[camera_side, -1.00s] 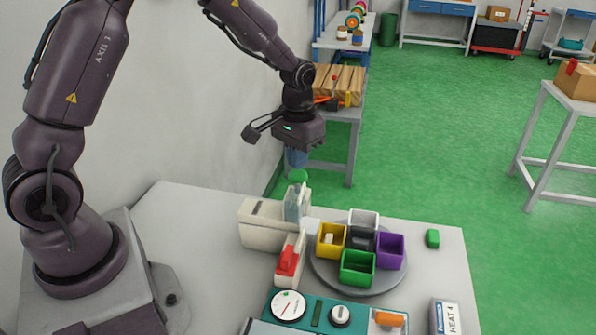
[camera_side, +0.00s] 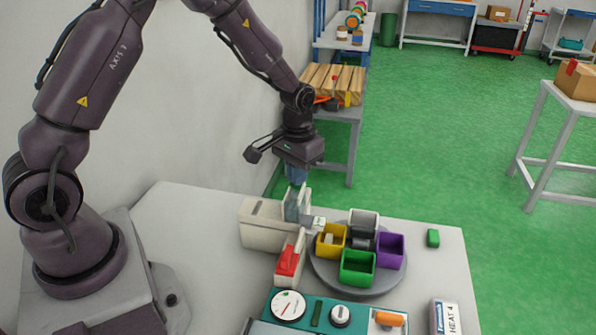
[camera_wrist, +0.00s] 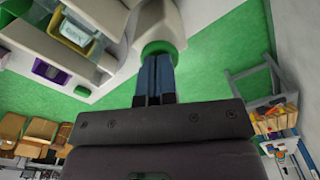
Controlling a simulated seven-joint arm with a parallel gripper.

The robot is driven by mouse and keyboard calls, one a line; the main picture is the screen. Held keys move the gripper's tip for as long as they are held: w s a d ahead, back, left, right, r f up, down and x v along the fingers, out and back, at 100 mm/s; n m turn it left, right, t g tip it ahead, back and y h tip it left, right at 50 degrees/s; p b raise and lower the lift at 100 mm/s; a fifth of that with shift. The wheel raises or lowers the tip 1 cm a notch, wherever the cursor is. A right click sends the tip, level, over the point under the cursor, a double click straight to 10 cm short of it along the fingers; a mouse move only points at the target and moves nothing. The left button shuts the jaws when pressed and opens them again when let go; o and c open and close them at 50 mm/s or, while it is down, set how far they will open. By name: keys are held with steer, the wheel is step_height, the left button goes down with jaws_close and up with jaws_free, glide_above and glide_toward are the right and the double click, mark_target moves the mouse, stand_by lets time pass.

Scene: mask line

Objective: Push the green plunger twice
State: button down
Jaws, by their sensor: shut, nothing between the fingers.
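The green plunger (camera_wrist: 161,47) shows in the wrist view as a green round cap on a white housing, right at my fingertips. My gripper (camera_wrist: 156,58) is shut and empty, pointing down with its blue fingers against or just over the cap; contact cannot be told for certain. The plunger is hidden there.
A red switch (camera_side: 289,261) stands in front of the dispenser. A teal panel (camera_side: 315,314) with dials is at the front edge. A green button-like block (camera_side: 432,238) lies at right.

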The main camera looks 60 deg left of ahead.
steer(key=shift+f, duration=0.15)
steer(key=shift+r, duration=2.45)
steer(key=shift+r, duration=0.1)
steer(key=shift+r, duration=2.4)
steer(key=s+d+r+m+t, duration=0.1)
steer(key=s+d+r+t, duration=0.1)
steer(key=s+r, duration=0.4)
steer(key=s+d+r+m+t, duration=0.2)
steer(key=s+r, duration=0.5)
steer(key=s, duration=0.7)
steer(key=shift+s+d+r+t, duration=0.25)
steer(key=shift+d+t, duration=0.55)
steer(key=shift+d, duration=0.3)
steer(key=c, duration=1.8)
jaws_free()
steer(key=shift+c, duration=0.2)
